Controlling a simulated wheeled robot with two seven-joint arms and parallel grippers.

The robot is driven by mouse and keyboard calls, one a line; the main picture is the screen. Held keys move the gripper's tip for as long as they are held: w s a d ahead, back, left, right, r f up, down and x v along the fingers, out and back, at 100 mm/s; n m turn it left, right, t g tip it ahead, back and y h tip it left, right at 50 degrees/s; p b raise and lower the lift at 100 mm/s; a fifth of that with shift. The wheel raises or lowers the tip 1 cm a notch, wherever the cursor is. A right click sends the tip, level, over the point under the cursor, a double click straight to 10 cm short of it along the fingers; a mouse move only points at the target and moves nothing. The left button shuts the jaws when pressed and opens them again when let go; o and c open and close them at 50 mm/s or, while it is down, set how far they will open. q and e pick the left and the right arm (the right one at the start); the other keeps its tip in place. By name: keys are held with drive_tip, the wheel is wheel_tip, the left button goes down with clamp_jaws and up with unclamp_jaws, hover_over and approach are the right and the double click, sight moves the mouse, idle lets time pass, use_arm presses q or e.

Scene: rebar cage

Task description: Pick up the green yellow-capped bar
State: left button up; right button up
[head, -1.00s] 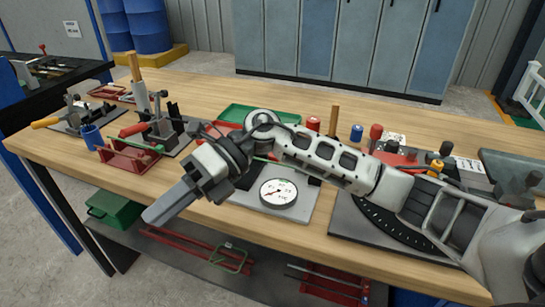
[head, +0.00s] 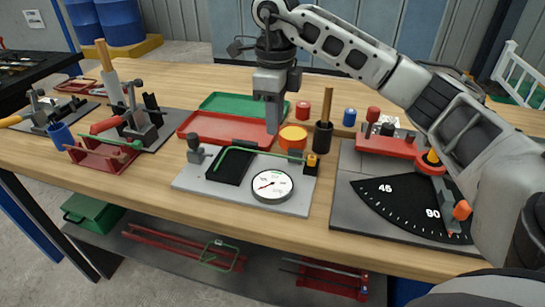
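A bent green bar (head: 250,151) lies across the grey gauge plate (head: 205,187), above the dial. Its right end lies near a small orange-yellow piece (head: 311,160); I cannot tell whether that is its cap. Another thin green bar (head: 112,139) lies on the red rack (head: 100,160) at the left; no yellow cap is clear on it. My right gripper (head: 272,130) points down above the back of the gauge plate, beside the red tray. Its fingers overlap in this view, so their opening is unclear. I see nothing held in it. My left gripper is out of view.
A red tray (head: 190,126) and green tray (head: 215,101) lie behind the plate. An angle plate (head: 350,222) is at the right. Clamps stand at the left.

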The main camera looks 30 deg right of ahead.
drive_tip(key=f, duration=0.7)
drive_tip(key=shift+w+a+f+p, duration=0.1)
drive_tip(key=shift+w+f+p, duration=0.1)
drive_tip(key=shift+p, duration=0.1)
drive_tip(key=shift+c, duration=0.3)
clamp_jaws()
